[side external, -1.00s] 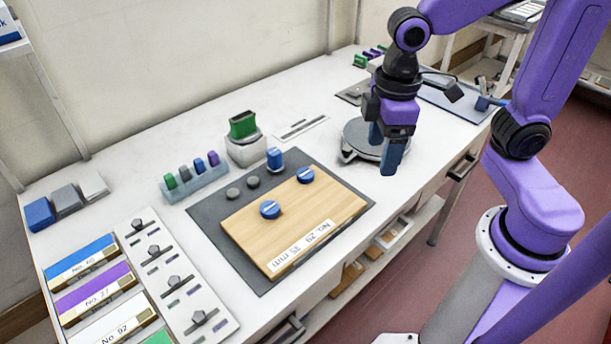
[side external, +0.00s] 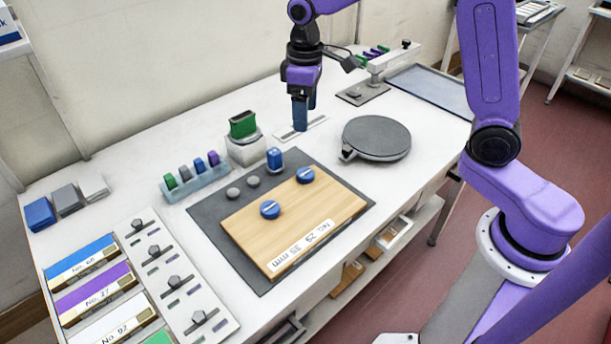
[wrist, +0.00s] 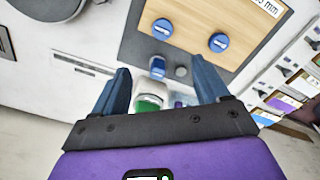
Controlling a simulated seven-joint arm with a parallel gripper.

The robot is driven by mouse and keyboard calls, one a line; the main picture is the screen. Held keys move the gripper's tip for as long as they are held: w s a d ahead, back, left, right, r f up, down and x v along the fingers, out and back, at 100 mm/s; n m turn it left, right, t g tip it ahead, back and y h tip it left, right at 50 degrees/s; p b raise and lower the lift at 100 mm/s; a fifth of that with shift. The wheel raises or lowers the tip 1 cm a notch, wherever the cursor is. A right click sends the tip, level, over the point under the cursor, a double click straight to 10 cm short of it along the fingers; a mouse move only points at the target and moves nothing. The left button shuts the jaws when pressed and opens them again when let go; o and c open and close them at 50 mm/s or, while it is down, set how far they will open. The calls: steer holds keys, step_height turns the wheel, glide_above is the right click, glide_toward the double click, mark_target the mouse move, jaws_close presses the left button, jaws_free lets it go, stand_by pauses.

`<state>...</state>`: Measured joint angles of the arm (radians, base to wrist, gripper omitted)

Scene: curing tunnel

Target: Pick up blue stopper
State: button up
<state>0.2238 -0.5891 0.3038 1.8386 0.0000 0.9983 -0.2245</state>
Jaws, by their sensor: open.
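My gripper (side external: 304,117) is open and empty, above the white bench behind the dark mat. In the wrist view its two blue fingers (wrist: 163,80) stand apart. Two round blue stoppers with white marks, one nearer the front (side external: 270,209) and one further back (side external: 305,175), sit on a wooden board (side external: 330,209). A taller blue piece (side external: 274,158) stands at the mat's back edge; it also shows between the fingers in the wrist view (wrist: 157,67). A small blue peg (side external: 199,165) stands in a pale rack (side external: 196,182). I cannot tell which the task means.
A green block on a white stand (side external: 244,141) is left of my gripper. Two grey discs (side external: 243,187) lie on the dark mat (side external: 207,217). A round grey plate (side external: 376,137) is to the right. Labelled boxes (side external: 95,294) and a strip with knobs fill the front left.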

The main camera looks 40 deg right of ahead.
glide_above(304, 172)
steer(key=f, duration=1)
steer(key=shift+d+f, duration=0.2)
steer(key=shift+d, duration=0.05)
steer(key=shift+a+f, duration=0.15)
steer(key=shift+f, duration=1.35)
steer(key=shift+a+f, duration=0.15)
steer(key=shift+f, duration=1.35)
steer(key=c, duration=1.1)
steer(key=shift+r, duration=0.15)
